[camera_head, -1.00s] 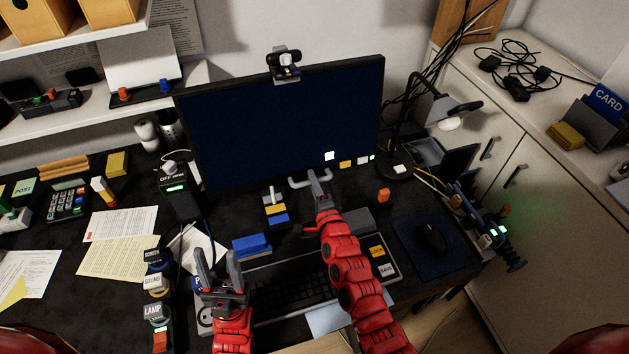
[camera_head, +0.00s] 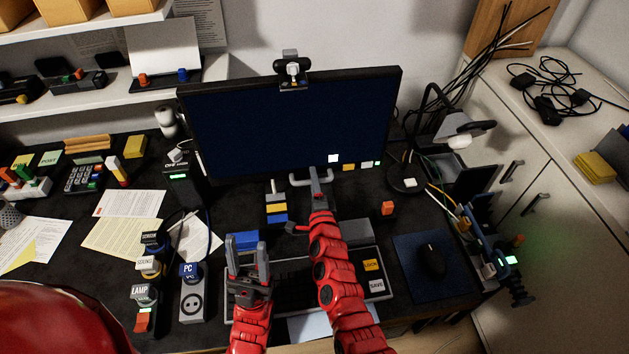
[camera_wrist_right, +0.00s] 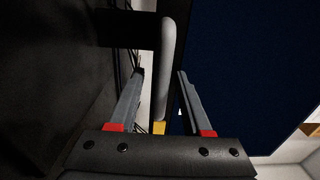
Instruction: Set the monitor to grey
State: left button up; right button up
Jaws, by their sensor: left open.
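The monitor (camera_head: 290,125) stands at the back of the desk, its screen dark navy blue. Along its lower right edge are a white square (camera_head: 333,158), a yellow one (camera_head: 348,167), a pale one (camera_head: 366,165) and a small green light. A grey bar handle (camera_head: 297,181) sits under the lower edge. My right gripper (camera_head: 314,172) reaches this handle. In the right wrist view its fingers (camera_wrist_right: 160,75) are apart, with the grey bar (camera_wrist_right: 167,55) showing between them; contact cannot be told. My left gripper (camera_head: 247,245) is open and empty above the left end of the keyboard (camera_head: 290,285).
Left of the keyboard stand labelled switches, including LAMP (camera_head: 143,293) and PC (camera_head: 189,271). A blue block (camera_head: 245,238) lies behind my left gripper. A mouse (camera_head: 432,260) and desk lamp (camera_head: 462,130) are at right. Papers (camera_head: 125,240) cover the left desk.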

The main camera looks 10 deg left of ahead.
jog(key=shift+s+a, duration=0.1)
jog(key=v, duration=0.8)
jog(key=b+v, duration=0.1)
jog(key=v, duration=0.8)
jog(key=shift+s+r, duration=0.15)
